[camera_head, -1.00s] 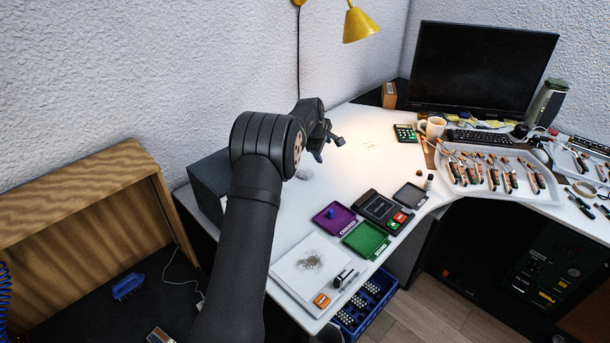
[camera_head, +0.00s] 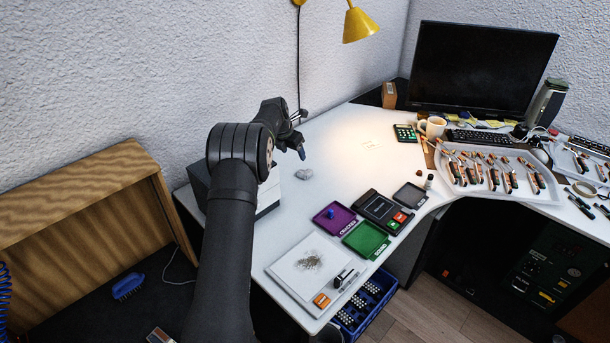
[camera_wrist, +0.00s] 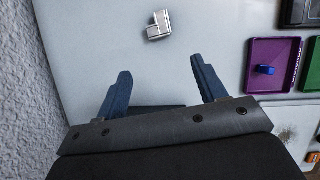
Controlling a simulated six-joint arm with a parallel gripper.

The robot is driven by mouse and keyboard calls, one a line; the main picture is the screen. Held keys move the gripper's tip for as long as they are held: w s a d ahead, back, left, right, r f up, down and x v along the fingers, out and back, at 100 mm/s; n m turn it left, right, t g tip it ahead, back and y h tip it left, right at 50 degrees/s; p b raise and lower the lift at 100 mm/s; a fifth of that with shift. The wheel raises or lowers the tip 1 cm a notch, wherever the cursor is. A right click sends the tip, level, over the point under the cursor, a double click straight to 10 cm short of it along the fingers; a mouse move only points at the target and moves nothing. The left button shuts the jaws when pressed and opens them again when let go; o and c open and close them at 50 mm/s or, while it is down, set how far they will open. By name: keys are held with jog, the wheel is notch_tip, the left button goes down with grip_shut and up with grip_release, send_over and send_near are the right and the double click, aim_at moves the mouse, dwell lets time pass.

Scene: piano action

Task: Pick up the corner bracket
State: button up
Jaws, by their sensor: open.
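The corner bracket (camera_wrist: 159,25) is a small silvery L-shaped piece. It lies on the white desk near the top of the wrist view, beyond my fingertips and roughly midway between them. In the head view the small grey piece (camera_head: 304,174) on the desk appears to be the same bracket. My gripper (camera_wrist: 157,77) is open, with its two blue fingers spread and nothing between them. In the head view my gripper (camera_head: 302,134) is above the desk, behind the bracket and apart from it.
A purple tray (camera_wrist: 273,84) with a blue piece (camera_wrist: 265,70) lies to the right. A green tray (camera_head: 366,240), a black device (camera_head: 375,207) and a white pad (camera_head: 293,268) are nearer the front. The wall (camera_wrist: 25,90) is close on the left. The desk around the bracket is clear.

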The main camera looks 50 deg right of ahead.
aim_at(302, 174)
jog(key=x, duration=1.4)
jog(key=shift+w+f, duration=0.1)
jog(key=shift+w, duration=0.05)
jog(key=c, duration=1.1)
